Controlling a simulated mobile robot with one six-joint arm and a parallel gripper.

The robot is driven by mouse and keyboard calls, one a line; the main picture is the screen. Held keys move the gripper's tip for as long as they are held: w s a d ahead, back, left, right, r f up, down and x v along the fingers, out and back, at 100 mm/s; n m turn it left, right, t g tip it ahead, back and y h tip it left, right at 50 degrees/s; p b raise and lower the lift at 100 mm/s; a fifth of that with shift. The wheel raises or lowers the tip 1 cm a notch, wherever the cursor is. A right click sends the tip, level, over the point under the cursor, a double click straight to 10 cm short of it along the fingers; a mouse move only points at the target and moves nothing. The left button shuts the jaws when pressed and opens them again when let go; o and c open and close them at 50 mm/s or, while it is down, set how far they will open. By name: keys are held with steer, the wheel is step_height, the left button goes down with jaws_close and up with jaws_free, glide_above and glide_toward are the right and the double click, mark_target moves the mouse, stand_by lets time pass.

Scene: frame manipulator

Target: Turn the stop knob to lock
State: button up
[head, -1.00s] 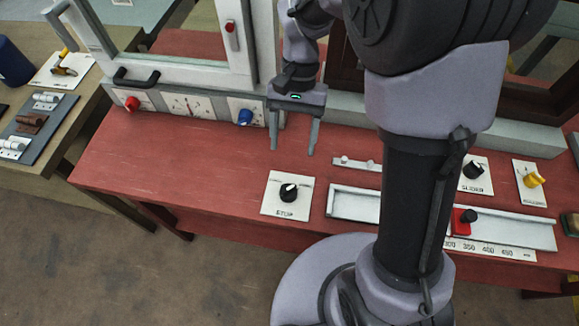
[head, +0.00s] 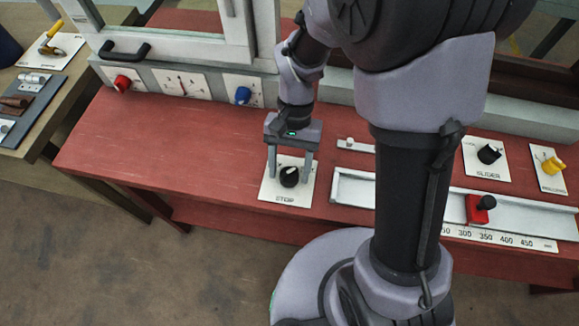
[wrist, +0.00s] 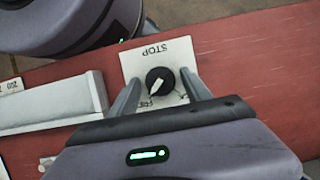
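The stop knob (head: 289,177) is a round black knob with a white pointer, on a white plate (head: 268,190) marked STOP on the red bench. In the wrist view the knob (wrist: 160,81) shows between my two fingers, its pointer slanting toward the plate's printed label, which is partly hidden. My gripper (head: 290,178) is open, fingers pointing down at either side of the knob. The fingers look apart from the knob; I cannot tell their exact height above the plate. In the wrist view my gripper (wrist: 163,90) is also open and empty.
A white rail (head: 350,188) with a red slider block (head: 478,209) lies right of the STOP plate. Black slider knob (head: 489,154) and yellow knob (head: 553,165) are farther right. A blue knob (head: 243,95) and red knob (head: 122,84) sit on the frame behind.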

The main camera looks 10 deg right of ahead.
jaws_close()
steer(key=shift+r+n+p, duration=0.15)
steer(key=shift+n+p, duration=0.15)
steer(key=shift+p, duration=0.1)
steer(key=n+h+p, duration=0.1)
steer(key=n+p, duration=0.2)
steer(key=shift+a+r, duration=0.1)
steer(key=n+h+p, duration=0.1)
steer(key=n+p, duration=0.1)
steer(key=n+h+p, duration=0.1)
steer(key=n+p, duration=0.1)
steer(key=n, duration=0.1)
steer(key=shift+a+h, duration=0.15)
steer(key=shift+h, duration=0.15)
steer(key=n+t+h+p, duration=0.1)
steer(key=n+p, duration=0.1)
steer(key=n, duration=0.3)
steer(key=shift+a, duration=0.1)
steer(key=shift+s+f+n+t+h+p, duration=0.1)
steer(key=shift+n+t+h+p, duration=0.25)
steer(key=shift+n, duration=0.7)
steer(key=shift+s+f+n+t+h+p, duration=0.1)
steer(key=shift+n+t+h+p, duration=0.25)
steer(key=shift+n, duration=0.7)
steer(key=shift+o, duration=1.3)
jaws_free()
